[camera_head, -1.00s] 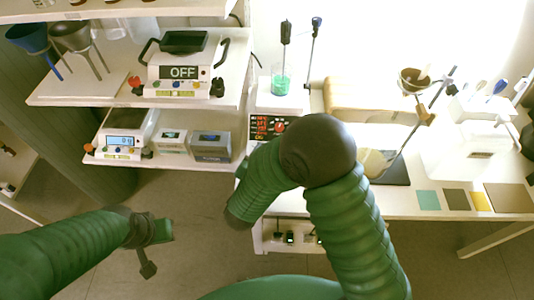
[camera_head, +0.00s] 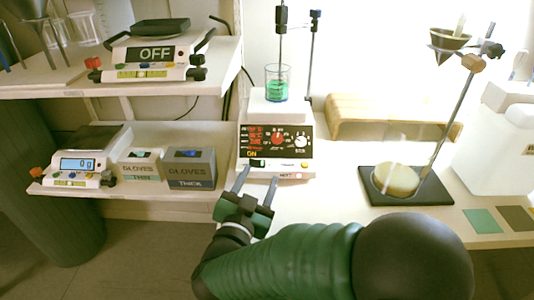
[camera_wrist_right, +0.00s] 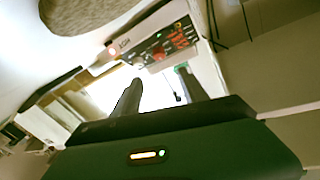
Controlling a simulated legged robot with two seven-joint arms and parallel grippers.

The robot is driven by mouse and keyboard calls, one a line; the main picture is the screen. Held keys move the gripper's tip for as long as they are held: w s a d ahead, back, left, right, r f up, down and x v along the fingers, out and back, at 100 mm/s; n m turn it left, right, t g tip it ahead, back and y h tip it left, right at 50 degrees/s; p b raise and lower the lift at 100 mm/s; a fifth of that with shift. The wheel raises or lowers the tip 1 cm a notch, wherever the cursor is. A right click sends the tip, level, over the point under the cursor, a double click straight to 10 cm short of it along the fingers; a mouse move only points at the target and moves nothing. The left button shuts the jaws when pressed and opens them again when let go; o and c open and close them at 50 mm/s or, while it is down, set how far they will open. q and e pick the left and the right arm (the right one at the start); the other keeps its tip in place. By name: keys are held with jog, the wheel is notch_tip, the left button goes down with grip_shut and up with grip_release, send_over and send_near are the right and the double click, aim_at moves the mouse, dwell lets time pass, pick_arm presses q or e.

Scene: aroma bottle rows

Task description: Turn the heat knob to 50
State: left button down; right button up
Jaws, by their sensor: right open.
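The hot plate stirrer (camera_head: 312,160) stands on the white bench in the head view, with a dark front panel, red lit digits and two knobs. A red knob (camera_head: 277,138) is at the panel's middle and a white knob (camera_head: 301,142) is to its right. I cannot read which one is marked heat. My right gripper (camera_head: 256,183) is open and empty, just in front of the stirrer's lower left edge, apart from the knobs. In the right wrist view the panel (camera_wrist_right: 168,45) shows tilted beyond the two spread fingers. My left gripper is out of view.
A beaker of green liquid (camera_head: 277,85) stands on the stirrer beneath a rod. Glove boxes (camera_head: 191,168) and a scale (camera_head: 82,167) sit on the left shelf. A dark stand base (camera_head: 424,190) with a round yellowish dish (camera_head: 397,179) is at right.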

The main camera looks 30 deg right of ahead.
aim_at(277, 139)
jog(key=b+x, duration=0.1)
jog(key=x, duration=0.3)
jog(key=b+x, duration=0.1)
jog(key=x, duration=0.4)
jog(key=b+x, duration=0.2)
jog(key=x, duration=0.3)
jog(key=shift+d+f, duration=0.1)
jog(key=shift+f, duration=0.15)
jog(key=shift+w+d+r, duration=0.1)
jog(key=shift+w+d, duration=0.3)
jog(key=shift+w, duration=0.05)
jog(key=shift+r, duration=0.1)
grip_shut()
